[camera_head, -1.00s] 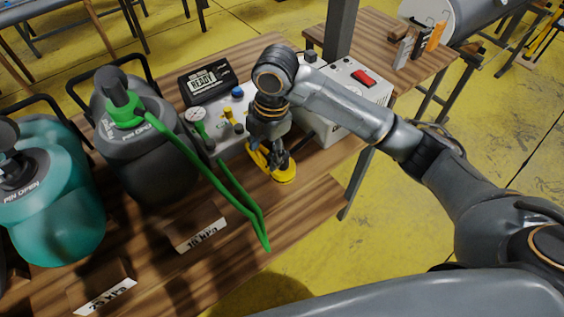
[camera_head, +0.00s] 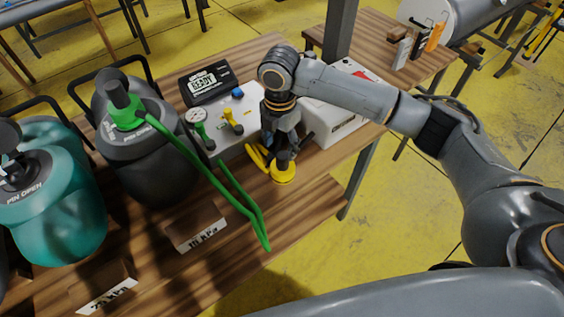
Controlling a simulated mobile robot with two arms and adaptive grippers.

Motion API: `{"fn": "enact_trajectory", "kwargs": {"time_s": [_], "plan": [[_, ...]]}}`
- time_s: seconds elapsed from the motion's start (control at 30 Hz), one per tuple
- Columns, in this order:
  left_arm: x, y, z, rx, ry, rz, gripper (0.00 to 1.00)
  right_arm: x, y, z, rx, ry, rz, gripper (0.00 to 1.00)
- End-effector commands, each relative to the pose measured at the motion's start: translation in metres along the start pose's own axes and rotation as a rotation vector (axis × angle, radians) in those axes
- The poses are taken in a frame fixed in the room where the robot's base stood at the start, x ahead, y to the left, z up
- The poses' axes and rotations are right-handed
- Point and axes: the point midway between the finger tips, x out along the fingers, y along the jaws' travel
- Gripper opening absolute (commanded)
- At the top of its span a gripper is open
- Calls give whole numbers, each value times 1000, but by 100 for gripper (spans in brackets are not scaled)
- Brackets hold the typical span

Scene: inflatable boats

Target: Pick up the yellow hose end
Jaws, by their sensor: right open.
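The yellow hose end (camera_head: 283,178) lies on the wooden table near its front edge, with a round yellow disc in front and a yellow part (camera_head: 256,158) reaching back to the left. My right gripper (camera_head: 282,160) points down right over it, with its dark fingers apart. The fingers hide part of the yellow piece, and I cannot tell whether they touch it. My left gripper is not in view.
A grey canister (camera_head: 146,150) with a green hose (camera_head: 215,180) stands left of my gripper. A teal canister (camera_head: 50,200) is farther left. A white panel (camera_head: 232,125) with a gauge and a white box (camera_head: 340,112) stand behind. Yellow floor lies in front.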

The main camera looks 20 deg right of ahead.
Motion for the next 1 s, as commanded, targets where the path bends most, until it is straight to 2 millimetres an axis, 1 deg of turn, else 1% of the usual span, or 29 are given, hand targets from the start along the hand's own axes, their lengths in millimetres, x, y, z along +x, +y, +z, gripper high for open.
{"fn": "enact_trajectory", "kwargs": {"time_s": [0.2, 0.33, 0.43, 0.63, 0.67, 0.7, 0.77, 0.8, 0.87, 0.9, 0.93, 1.0], "plan": [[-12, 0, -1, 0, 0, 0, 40, 28, -8, 2, 1, 1, -6, 57], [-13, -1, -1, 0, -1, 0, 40, 45, -7, 2, 1, 0, -4, 57], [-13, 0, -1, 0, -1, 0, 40, 51, -7, 2, 0, 0, -2, 57], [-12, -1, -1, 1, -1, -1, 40, 52, -7, 2, 0, -1, -1, 57], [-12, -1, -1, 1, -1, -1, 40, 52, -7, 2, 0, -1, -1, 53], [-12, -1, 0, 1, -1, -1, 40, 52, -7, 2, 0, -1, -1, 45], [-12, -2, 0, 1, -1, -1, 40, 51, -7, 2, 0, -1, -1, 33], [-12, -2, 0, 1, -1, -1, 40, 51, -7, 2, 0, -1, -1, 25], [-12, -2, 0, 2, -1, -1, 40, 51, -7, 2, 0, -1, -1, 12], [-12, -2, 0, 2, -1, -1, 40, 51, -7, 2, 0, -1, -1, 4], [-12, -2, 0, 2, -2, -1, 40, 51, -7, 2, 0, -1, -1, 0], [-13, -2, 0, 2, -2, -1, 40, 51, -7, 2, 0, -1, -1, 0]]}}
